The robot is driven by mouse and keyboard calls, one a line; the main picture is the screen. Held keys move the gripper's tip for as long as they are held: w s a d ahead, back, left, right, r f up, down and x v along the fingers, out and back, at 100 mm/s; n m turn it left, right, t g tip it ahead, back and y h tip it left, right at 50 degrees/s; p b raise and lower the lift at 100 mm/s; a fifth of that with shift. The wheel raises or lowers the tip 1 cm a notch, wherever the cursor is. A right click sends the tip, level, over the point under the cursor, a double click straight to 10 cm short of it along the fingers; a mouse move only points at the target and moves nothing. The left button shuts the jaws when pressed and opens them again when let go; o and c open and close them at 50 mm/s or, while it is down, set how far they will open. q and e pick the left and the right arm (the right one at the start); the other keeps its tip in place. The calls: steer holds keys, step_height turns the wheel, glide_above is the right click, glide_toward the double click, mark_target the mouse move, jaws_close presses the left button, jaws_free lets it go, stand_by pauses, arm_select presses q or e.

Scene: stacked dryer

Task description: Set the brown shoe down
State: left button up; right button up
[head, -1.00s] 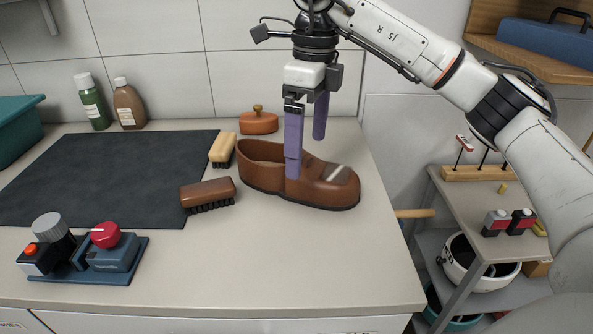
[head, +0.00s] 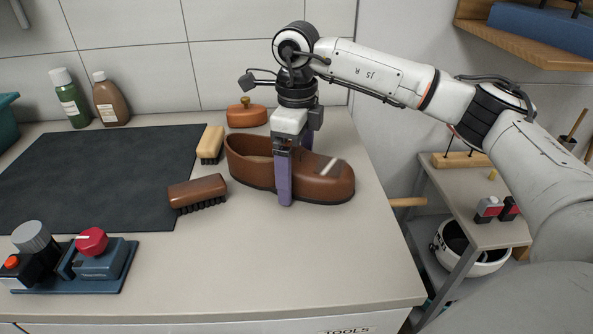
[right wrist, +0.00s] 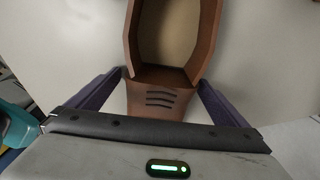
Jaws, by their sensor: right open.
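The brown shoe (head: 318,183) rests upright on the counter, its toe to the right and its opening to the left. My right gripper (head: 296,195) is lowered over the shoe's middle, with one purple finger on the near side and the other mostly hidden behind the shoe. In the right wrist view the shoe (right wrist: 160,98) lies between the two spread purple fingers (right wrist: 160,100). The jaws are open; whether a finger touches the shoe's sides I cannot tell. My left gripper is not in view.
A dark mat (head: 90,175) covers the counter's left part. A control box (head: 100,262) stands front left. The counter (head: 300,255) is clear in front.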

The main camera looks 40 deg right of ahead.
steer(key=shift+f, duration=0.1)
steer(key=c, duration=1.5)
